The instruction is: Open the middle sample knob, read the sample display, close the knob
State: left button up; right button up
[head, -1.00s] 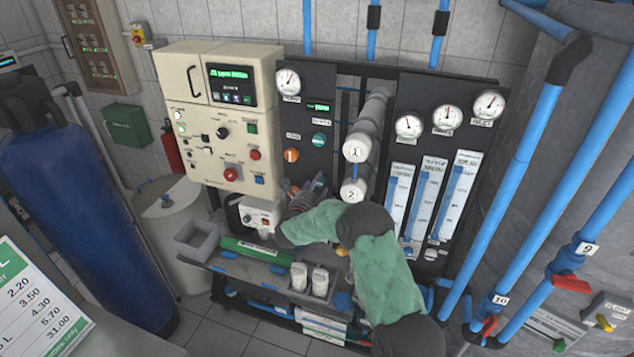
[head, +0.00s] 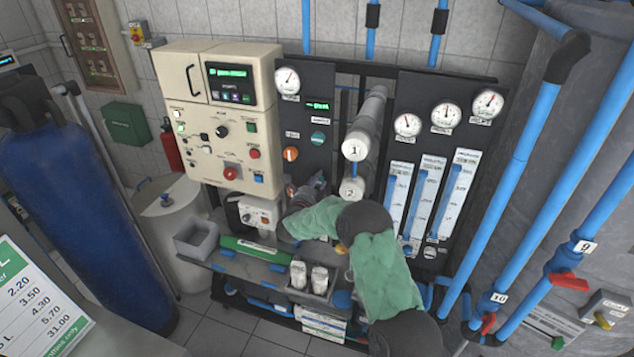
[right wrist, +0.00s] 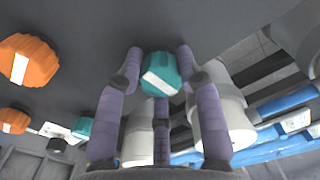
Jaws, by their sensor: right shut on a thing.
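My right gripper (right wrist: 158,62) has its fingers closed around a teal knob (right wrist: 160,78) with a white bar, tilted in the right wrist view. In the head view my right gripper (head: 316,184) is at the dark panel, below the visible teal knob (head: 318,138) and orange knob (head: 291,154); the held knob is hidden there. The right wrist view also shows a large orange knob (right wrist: 27,62) to the left, with a smaller orange knob (right wrist: 14,121) and teal knob (right wrist: 82,128) beyond. The small green display (head: 317,105) is lit, its text too small to read. My left gripper is out of view.
A cream control box (head: 218,115) is on the left. A grey bench (head: 270,277) below carries bottles (head: 320,279), a grey bin (head: 197,238) and a green item (head: 249,247). Blue pipes (head: 529,150) rise at the right.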

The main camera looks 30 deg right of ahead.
jog(key=shift+w+n+b, duration=0.1)
jog(key=shift+n+b, duration=0.6)
jog(key=shift+n, duration=0.2)
jog(key=shift+n+b, duration=0.75)
jog(key=shift+n, duration=0.45)
jog(key=shift+n+b, duration=0.3)
jog(key=shift+n, duration=0.6)
jog(key=n, duration=0.2)
jog(key=shift+n, duration=0.4)
jog(key=n, duration=0.4)
jog(key=shift+n, duration=0.3)
jog(key=n+p, duration=0.1)
jog(key=n, duration=0.2)
jog(key=shift+a+f+n, duration=0.1)
jog(key=shift+f+n, duration=0.05)
jog(key=shift+n, duration=0.15)
jog(key=shift+f+n, duration=0.1)
jog(key=shift+n, duration=0.4)
jog(key=shift+f, duration=0.1)
